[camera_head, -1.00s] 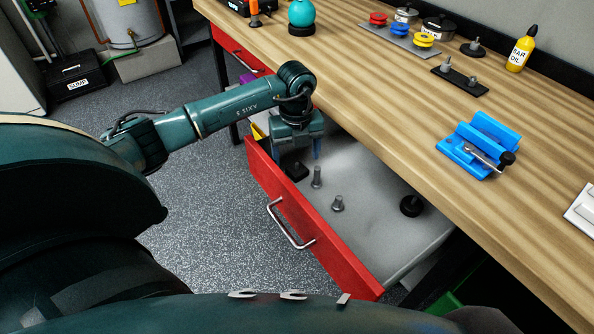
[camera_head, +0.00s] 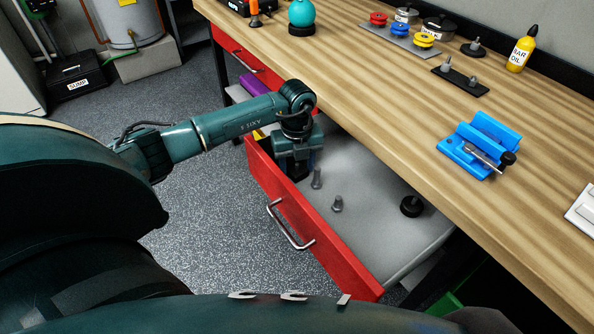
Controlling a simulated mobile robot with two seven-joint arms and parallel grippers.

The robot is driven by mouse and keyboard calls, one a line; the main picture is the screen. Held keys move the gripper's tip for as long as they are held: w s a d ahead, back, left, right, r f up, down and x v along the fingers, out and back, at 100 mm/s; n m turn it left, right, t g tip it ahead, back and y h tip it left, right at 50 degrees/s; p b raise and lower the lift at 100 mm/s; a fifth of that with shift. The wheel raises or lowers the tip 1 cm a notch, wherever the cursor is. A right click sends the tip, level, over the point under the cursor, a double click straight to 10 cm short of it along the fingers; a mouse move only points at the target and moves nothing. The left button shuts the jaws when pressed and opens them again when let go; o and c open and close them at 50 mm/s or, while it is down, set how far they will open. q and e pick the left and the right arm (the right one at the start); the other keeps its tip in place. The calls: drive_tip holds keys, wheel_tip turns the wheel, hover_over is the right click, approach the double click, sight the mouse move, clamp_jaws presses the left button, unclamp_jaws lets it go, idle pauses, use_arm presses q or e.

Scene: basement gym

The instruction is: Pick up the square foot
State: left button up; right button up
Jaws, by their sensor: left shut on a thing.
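The red-fronted drawer (camera_head: 345,263) is pulled out below the workbench, with a grey floor inside. My left gripper (camera_head: 298,172) reaches down into its far left corner, close behind the red front. It is shut on the dark square foot, which is mostly hidden by the fingers and sits at the drawer floor. Two grey bolts stand beside it: a taller bolt (camera_head: 316,179) just right of the gripper and a shorter bolt (camera_head: 337,204) nearer. A round black foot (camera_head: 411,206) lies at the drawer's right. My right gripper is out of view.
The wooden workbench (camera_head: 400,110) overhangs the drawer's far side. On it are a blue vise-like fixture (camera_head: 478,146), a black plate with bolts (camera_head: 460,81), and a yellow oil bottle (camera_head: 521,50). The drawer handle (camera_head: 287,227) sticks out. The drawer's middle has free room.

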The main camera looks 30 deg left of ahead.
use_arm(q)
drive_tip(key=shift+c, duration=0.9)
drive_tip(key=shift+r, duration=0.1)
